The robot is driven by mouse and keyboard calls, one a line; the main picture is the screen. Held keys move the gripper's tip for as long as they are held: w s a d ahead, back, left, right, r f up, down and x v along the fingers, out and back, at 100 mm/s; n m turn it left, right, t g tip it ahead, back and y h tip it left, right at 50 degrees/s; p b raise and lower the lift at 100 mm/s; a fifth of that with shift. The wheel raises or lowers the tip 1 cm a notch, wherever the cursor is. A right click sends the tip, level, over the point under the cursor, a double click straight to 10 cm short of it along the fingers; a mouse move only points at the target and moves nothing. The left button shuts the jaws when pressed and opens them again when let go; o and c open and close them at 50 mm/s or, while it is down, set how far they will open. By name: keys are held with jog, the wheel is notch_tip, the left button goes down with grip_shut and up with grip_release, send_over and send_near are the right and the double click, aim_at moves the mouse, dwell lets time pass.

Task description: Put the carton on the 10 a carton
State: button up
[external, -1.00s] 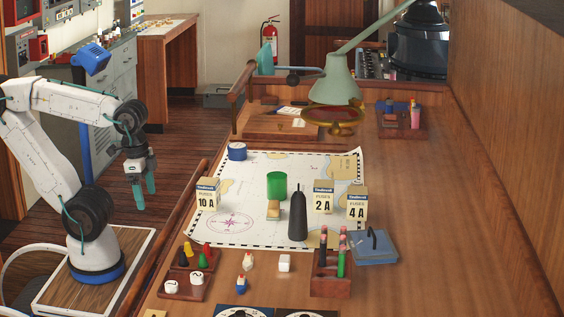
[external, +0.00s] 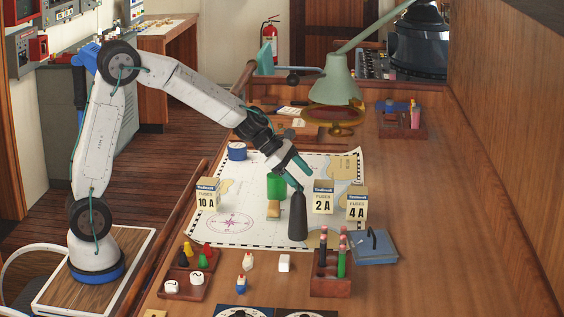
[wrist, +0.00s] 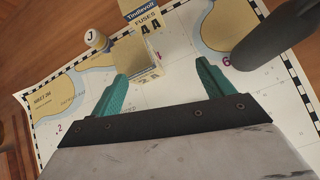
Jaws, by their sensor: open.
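The 10 A carton (external: 207,196) stands upright on the left of the chart. The 2 A carton (external: 323,198) and 4 A carton (external: 357,202) stand upright on its right. My gripper (external: 300,174) is open and empty, above the chart to the left of the 2 A carton and close to the dark cone's top. In the wrist view a cream carton (wrist: 138,58) lies ahead, between the green finger directions and apart from them. A blue-and-cream fuse label (wrist: 143,15) shows just beyond it.
A dark cone (external: 298,218) stands close by; it also shows in the wrist view (wrist: 275,38). A green cylinder (external: 276,187) and a tan block (external: 274,209) stand left of it. A pale J cylinder (wrist: 96,39) is near the carton. The chart's left-middle is clear.

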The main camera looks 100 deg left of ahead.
aim_at(323, 192)
jog(key=a+n, duration=0.1)
jog(key=w+a+f+n, duration=0.1)
jog(key=a+f, duration=0.1)
jog(key=a, duration=0.1)
jog(key=shift+w+f+n+y, duration=0.1)
jog(key=shift+w+n+y, duration=0.15)
jog(key=shift+n+y, duration=0.15)
jog(key=x, duration=0.7)
jog(key=shift+w+d, duration=0.2)
jog(key=c, duration=1.3)
jog(key=shift+c, duration=0.4)
jog(key=shift+r, duration=0.2)
